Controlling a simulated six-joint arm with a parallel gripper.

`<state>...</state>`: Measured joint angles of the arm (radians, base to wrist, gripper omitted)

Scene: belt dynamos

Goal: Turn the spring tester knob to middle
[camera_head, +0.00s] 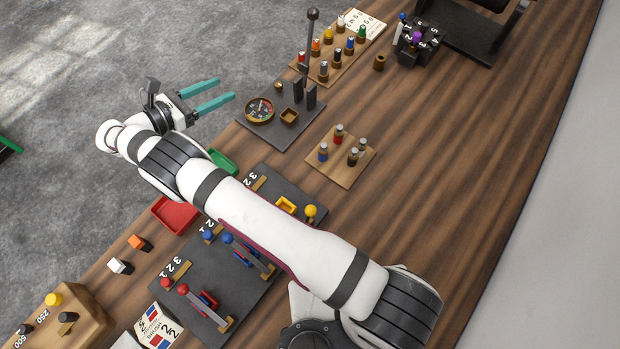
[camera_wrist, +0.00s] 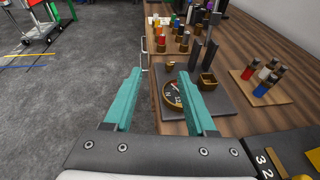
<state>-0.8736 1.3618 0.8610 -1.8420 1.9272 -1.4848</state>
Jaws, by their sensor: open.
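A dark plate (camera_head: 285,128) near the table's far-left edge bears a round brass-rimmed dial (camera_head: 260,109), a small brass knob (camera_head: 279,87), a square brass cup (camera_head: 290,116) and two black uprights (camera_head: 304,95). I cannot tell for sure which part is the spring tester knob. My gripper (camera_head: 226,90) is open and empty, its teal fingers left of this plate and beyond the table edge in the head view. In the wrist view my gripper (camera_wrist: 160,72) has its right finger partly over the dial (camera_wrist: 172,90). The small brass knob (camera_wrist: 170,66) stands just past the fingertips.
A thin dark rod with a ball top (camera_head: 312,14) rises near the uprights. A wooden rack of coloured pegs (camera_head: 340,50) is behind, and a smaller peg board (camera_head: 341,160) is at right. A red tray (camera_head: 175,214) and lever panels (camera_head: 215,275) lie near my arm. Bare wood is right.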

